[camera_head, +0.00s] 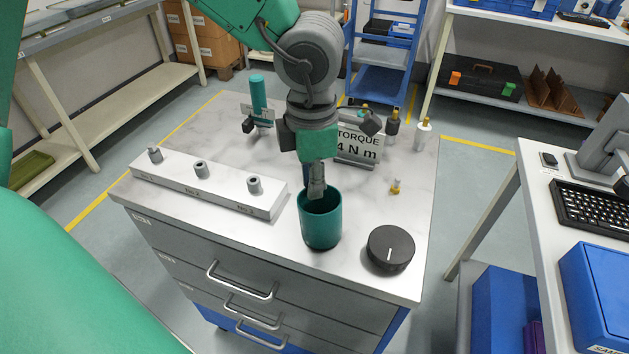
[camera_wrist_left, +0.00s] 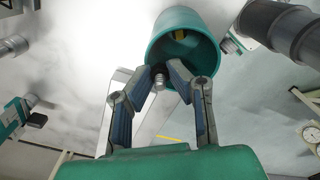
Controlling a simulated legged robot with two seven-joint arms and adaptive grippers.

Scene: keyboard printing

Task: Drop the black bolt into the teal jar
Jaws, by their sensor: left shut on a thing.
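The teal jar (camera_head: 322,230) stands upright on the marble-look top of the drawer cabinet, near its front edge. My left gripper (camera_head: 317,192) points down at the jar's mouth, its fingertips at or just over the rim. In the left wrist view the fingertips (camera_wrist_left: 161,70) are closed on a small threaded bolt (camera_wrist_left: 158,83), which looks dark grey there. The bolt is hidden in the head view. The jar's open mouth (camera_wrist_left: 160,50) shows just beyond the fingers, with something yellow inside it (camera_wrist_left: 180,35). My right gripper is not in view.
A white block (camera_head: 225,199) with three grey posts lies left of the jar. A black round knob (camera_head: 391,247) stands to its right. Behind are a torque sign (camera_head: 358,146), a teal cylinder (camera_head: 258,97) and a small brass piece (camera_head: 395,187).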

